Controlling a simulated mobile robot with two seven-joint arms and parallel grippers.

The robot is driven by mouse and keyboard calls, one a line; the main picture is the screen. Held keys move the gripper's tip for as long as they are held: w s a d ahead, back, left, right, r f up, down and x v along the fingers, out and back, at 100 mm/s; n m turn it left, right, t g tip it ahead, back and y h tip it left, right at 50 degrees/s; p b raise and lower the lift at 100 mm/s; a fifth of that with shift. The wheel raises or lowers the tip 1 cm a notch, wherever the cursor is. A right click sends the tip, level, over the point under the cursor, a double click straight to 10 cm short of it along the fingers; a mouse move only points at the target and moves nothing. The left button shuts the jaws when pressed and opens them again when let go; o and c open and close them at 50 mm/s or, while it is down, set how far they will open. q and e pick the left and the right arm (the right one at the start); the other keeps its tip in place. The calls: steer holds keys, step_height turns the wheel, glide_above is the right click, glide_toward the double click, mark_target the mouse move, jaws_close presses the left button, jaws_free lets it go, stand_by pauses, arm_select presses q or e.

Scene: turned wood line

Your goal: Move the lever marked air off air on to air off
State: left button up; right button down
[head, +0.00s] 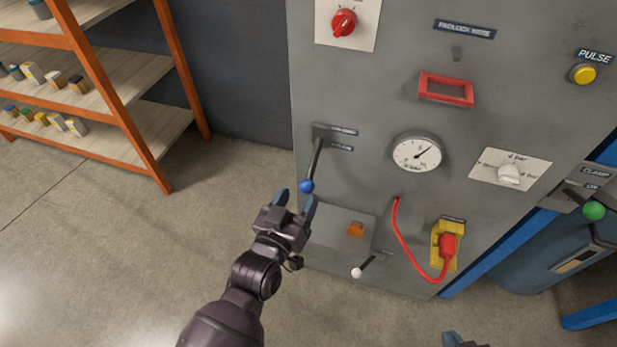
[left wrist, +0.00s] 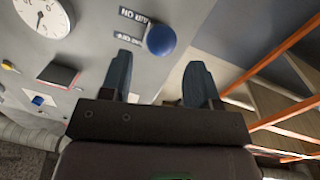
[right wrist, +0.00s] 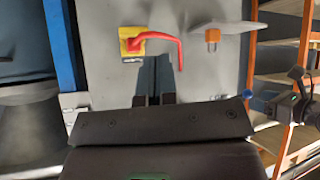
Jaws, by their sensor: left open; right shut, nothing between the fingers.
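The air lever is a dark rod with a blue ball knob (head: 307,186), on the left side of the grey panel. It hangs down and slightly left from its pivot, beside two small label plates (head: 343,138). In the left wrist view the knob (left wrist: 161,38) is close, near labels reading air on and air off. My left gripper (head: 295,200) is open, its fingertips just short of or beside the knob; contact cannot be told. My right gripper (right wrist: 154,78) is shut and empty, in front of the panel's lower part; only a fingertip (head: 452,340) shows in the head view.
An orange shelf rack (head: 128,125) stands left. Floor between is clear.

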mark_target(303, 189)
arm_select(q)
steer(key=shift+b+x, duration=0.5)
steer(key=shift+x, duration=2.65)
jaws_close()
